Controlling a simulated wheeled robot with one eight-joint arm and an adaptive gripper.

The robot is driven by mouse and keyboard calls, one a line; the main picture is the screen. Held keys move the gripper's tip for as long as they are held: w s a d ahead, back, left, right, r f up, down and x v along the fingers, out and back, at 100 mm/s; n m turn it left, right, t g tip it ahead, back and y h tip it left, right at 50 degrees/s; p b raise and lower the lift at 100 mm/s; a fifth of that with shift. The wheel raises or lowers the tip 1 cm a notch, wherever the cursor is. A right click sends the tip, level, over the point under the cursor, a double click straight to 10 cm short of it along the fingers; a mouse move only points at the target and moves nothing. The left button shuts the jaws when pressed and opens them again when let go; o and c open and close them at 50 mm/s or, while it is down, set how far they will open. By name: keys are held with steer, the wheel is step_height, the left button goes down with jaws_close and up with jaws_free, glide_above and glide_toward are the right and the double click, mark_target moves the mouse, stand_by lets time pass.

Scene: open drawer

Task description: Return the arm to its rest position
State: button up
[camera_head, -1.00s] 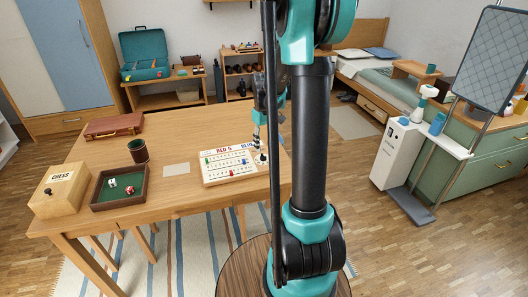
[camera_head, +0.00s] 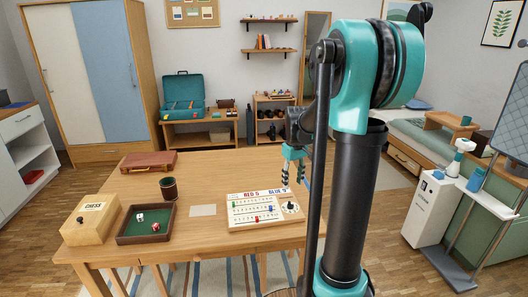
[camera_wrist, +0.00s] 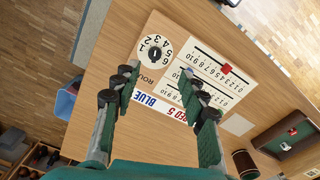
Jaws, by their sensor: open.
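My gripper (camera_head: 292,172) hangs above the far right part of the wooden table, over the back edge of the white scoreboard (camera_head: 243,219). In the wrist view my gripper (camera_wrist: 158,88) shows two fingers spread apart with nothing between them. The scoreboard (camera_wrist: 210,115) lies flat beyond the fingertips, with a round dial (camera_wrist: 155,50), "RED" and "BLUE" lettering and small coloured markers. My arm rises at the right of the head view and is bent at the elbow.
The table (camera_head: 120,193) also holds a chess box (camera_head: 88,226), a dice tray (camera_head: 131,238) with two dice, a brown cup (camera_head: 169,189), a blank card (camera_head: 203,210) and a brown case (camera_head: 148,165). A white dispenser stand (camera_head: 428,212) stands on the floor at right.

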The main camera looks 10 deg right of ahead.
steer(key=s+a+f+m+t, duration=0.2)
steer(key=s+f, duration=0.2)
steer(key=s, duration=0.6)
steer(key=s+a+f+m+t, duration=0.2)
steer(key=s+f, duration=0.2)
steer(key=s, duration=0.6)
steer(key=shift+s+a+f, duration=0.35)
steer(key=shift+s, duration=0.05)
